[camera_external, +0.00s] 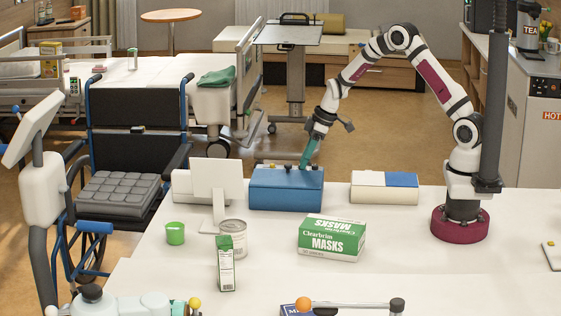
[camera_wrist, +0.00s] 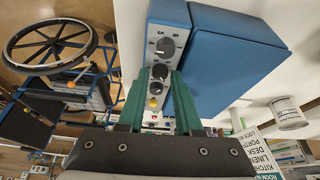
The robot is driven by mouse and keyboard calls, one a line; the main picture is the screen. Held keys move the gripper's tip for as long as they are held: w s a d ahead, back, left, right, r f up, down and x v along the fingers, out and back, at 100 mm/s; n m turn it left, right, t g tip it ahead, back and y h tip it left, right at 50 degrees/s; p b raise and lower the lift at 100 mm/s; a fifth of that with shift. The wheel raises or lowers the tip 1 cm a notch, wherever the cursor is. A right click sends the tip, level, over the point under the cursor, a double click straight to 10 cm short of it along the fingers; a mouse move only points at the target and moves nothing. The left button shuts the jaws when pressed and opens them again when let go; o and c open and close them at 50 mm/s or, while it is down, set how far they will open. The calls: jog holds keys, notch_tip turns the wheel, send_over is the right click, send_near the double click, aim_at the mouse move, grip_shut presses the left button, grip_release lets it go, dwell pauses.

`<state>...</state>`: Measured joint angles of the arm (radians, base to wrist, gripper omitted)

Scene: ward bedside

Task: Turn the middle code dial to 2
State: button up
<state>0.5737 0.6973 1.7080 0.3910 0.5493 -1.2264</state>
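A blue box (camera_external: 286,190) stands on the white table; in the wrist view it fills the upper right (camera_wrist: 235,65). Its grey panel (camera_wrist: 178,20) carries a column of dark round dials. The upper dial (camera_wrist: 165,46) shows clear of my fingers, with small numerals around it. The middle dial (camera_wrist: 159,71) lies between the tips of my gripper (camera_wrist: 158,76), whose two green fingers are apart on either side. I cannot tell whether they touch it, or read its setting. My gripper (camera_external: 305,165) reaches down to the box's top rear. Another dark dial (camera_wrist: 154,88) shows between the fingers.
A white screen (camera_external: 217,180) stands left of the box, and a white and blue box (camera_external: 384,188) lies to the right. A masks carton (camera_external: 331,238), a can (camera_external: 233,238) and a green cup (camera_external: 175,233) stand in front. A wheelchair (camera_external: 125,185) is beyond the table.

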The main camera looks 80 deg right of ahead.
jog(key=n, duration=0.2)
jog(key=n+y, duration=0.1)
jog(key=n, duration=0.1)
jog(key=n+g+y, duration=0.1)
jog(key=n, duration=0.1)
jog(key=shift+w+d+f+n, duration=0.1)
jog(key=shift+w+d+n, duration=0.05)
jog(key=shift+d+n, duration=0.2)
jog(key=shift+d+r+n+y, duration=0.2)
jog(key=shift+r+n+y, duration=0.2)
jog(key=shift+r+n, duration=0.25)
jog(key=v, duration=1.4)
jog(key=s+a+r+m+g, duration=0.1)
jog(key=s+a+m, duration=0.3)
jog(key=a, duration=0.7)
jog(key=s+a+r+m+g, duration=0.1)
jog(key=s+a+r+m, duration=0.3)
jog(key=s+a, duration=0.3)
jog(key=a, duration=0.5)
jog(key=shift+s+r+g, duration=0.15)
jog(key=shift+r+g, duration=0.05)
jog(key=shift+g, duration=0.2)
